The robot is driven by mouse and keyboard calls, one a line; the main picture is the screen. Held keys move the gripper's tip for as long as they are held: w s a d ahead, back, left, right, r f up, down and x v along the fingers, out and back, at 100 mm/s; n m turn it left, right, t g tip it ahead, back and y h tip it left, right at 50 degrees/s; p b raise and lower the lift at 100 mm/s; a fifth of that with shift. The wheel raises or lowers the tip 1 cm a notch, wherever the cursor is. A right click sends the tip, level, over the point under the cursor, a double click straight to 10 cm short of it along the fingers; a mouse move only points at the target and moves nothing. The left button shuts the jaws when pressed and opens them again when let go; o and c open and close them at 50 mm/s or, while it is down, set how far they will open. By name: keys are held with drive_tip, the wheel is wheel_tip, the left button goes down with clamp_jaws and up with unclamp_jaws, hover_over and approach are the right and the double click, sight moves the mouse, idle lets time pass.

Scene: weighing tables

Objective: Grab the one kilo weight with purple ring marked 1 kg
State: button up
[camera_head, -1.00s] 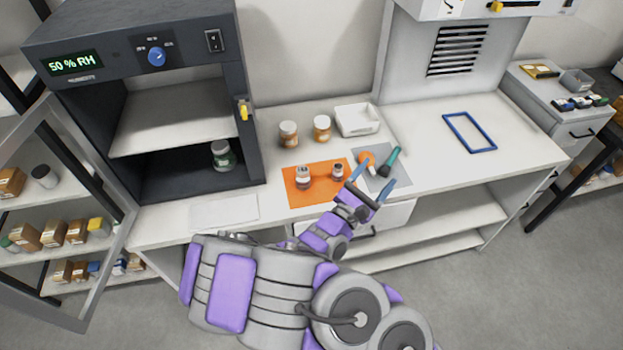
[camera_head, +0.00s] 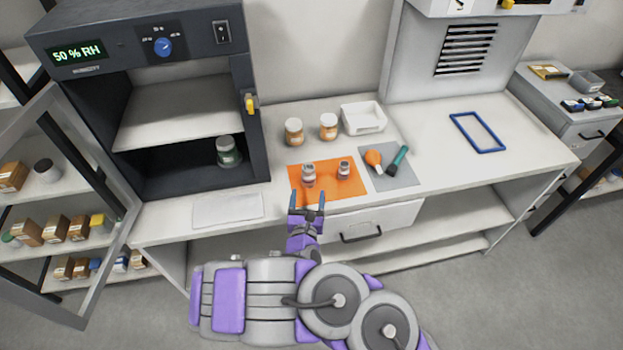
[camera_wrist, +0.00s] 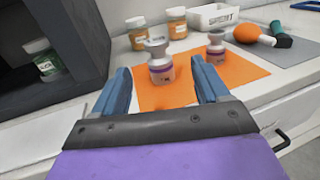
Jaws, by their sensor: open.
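Two metal weights stand upright on an orange mat (camera_head: 333,190). The larger weight (camera_head: 308,174) is on the left and has a purple ring in the wrist view (camera_wrist: 160,66). The smaller weight (camera_head: 343,170) stands to its right; it also shows a purplish ring in the wrist view (camera_wrist: 215,49). I cannot read the marks on either. My gripper (camera_head: 307,199) is open and empty at the mat's front edge, just short of the larger weight. In the wrist view the larger weight appears between the blue fingers (camera_wrist: 161,78), beyond their tips.
Two orange-brown jars (camera_head: 294,132) and a white tray (camera_head: 363,119) stand behind the mat. A grey mat (camera_head: 405,178) with an orange bulb (camera_head: 374,158) and a green-handled brush (camera_head: 398,163) lies right. A dark open cabinet (camera_head: 260,150) stands left. The right counter is mostly clear.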

sight(309, 174)
drive_tip(key=w, duration=0.1)
drive_tip(key=w+a, duration=0.1)
drive_tip(key=w+a+b, duration=0.1)
drive_tip(key=w, duration=0.1)
drive_tip(key=shift+f, duration=0.3)
drive_tip(key=w+d, duration=0.1)
drive_tip(key=w+d+b, duration=0.1)
drive_tip(key=shift+w+d+r, duration=0.3)
drive_tip(key=shift+w+d, duration=0.05)
drive_tip(key=shift+d, duration=0.05)
drive_tip(key=w+a, duration=0.1)
drive_tip(key=w+b, duration=0.1)
drive_tip(key=w, duration=0.1)
drive_tip(key=w+a+b, duration=0.1)
drive_tip(key=shift+w+a+f, duration=0.3)
drive_tip(key=shift+w+a, duration=0.05)
drive_tip(key=shift+w, duration=0.05)
drive_tip(key=shift+w+d+r, duration=0.1)
drive_tip(key=shift+w+d, duration=0.05)
drive_tip(key=shift+d+r, duration=0.15)
drive_tip(key=shift+d, duration=0.7)
drive_tip(key=shift+c, duration=0.3)
drive_tip(key=shift+a, duration=0.15)
drive_tip(key=c, duration=0.3)
drive_tip(key=shift+a, duration=0.6)
drive_tip(key=c, duration=0.5)
drive_tip(key=shift+d, duration=0.5)
clamp_jaws()
